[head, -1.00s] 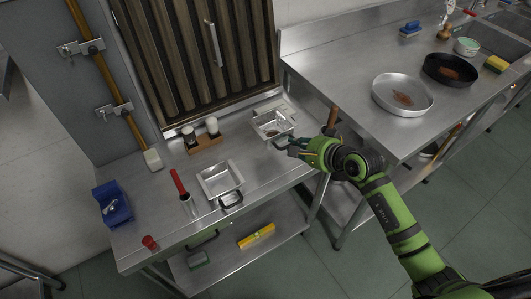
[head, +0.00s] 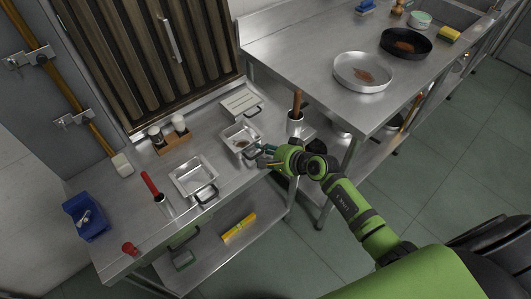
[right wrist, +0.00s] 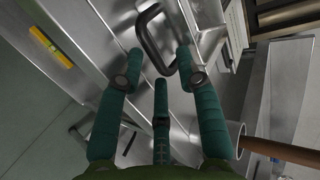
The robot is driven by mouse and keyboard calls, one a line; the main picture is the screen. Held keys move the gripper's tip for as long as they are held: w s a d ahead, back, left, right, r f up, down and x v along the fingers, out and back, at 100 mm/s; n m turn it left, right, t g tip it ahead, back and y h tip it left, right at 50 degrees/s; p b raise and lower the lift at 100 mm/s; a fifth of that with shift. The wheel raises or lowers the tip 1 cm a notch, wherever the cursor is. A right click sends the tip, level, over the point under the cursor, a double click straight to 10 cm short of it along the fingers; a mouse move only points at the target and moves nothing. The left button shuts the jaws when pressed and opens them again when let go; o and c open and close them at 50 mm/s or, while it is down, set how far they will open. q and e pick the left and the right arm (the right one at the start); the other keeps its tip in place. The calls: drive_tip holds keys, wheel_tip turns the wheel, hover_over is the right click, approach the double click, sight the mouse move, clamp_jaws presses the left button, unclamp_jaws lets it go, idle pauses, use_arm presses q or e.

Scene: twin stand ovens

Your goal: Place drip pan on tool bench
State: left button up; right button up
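Two square metal pans with black handles stand on the steel tool bench (head: 125,226). The right-hand pan (head: 240,132), with a brown residue inside, looks like the drip pan. The other pan (head: 194,177) is clean and empty to the left. My left gripper is not in view.
A wooden-handled tool stands in a metal holder (head: 295,126) at right. Shakers in a wooden rack (head: 171,144), a red-handled tool (head: 150,184) and a blue holder (head: 86,215) stand leftward. Bare bench lies between these items.

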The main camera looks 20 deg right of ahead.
drive_tip(key=shift+s+d+r, duration=0.25)
drive_tip(key=shift+s, duration=0.15)
drive_tip(key=v, duration=1)
drive_tip(key=s+d+f+n+h, duration=0.1)
drive_tip(key=s+f+n, duration=0.3)
drive_tip(key=f+n, duration=0.65)
drive_tip(key=s+d+f+n+h, duration=0.15)
drive_tip(key=s+f+n, duration=0.4)
drive_tip(key=n, duration=0.75)
drive_tip(key=s+d+f+n+h, duration=0.1)
drive_tip(key=s+f+n+h, duration=0.1)
drive_tip(key=f+n, duration=0.95)
drive_tip(key=s+a+f+m+g, duration=0.1)
drive_tip(key=s+f+m+g, duration=0.2)
drive_tip(key=s+m, duration=0.3)
drive_tip(key=s+a+f+m+g, duration=0.2)
drive_tip(key=s+f+m, duration=0.4)
drive_tip(key=s, duration=0.6)
drive_tip(key=s+a+f+m+g+h, duration=0.1)
drive_tip(key=s+f+m+g, duration=0.3)
drive_tip(key=s+m, duration=0.4)
drive_tip(key=shift+s+a+f+b, duration=0.45)
drive_tip(key=shift+s+a+f, duration=0.15)
drive_tip(key=shift+s, duration=0.2)
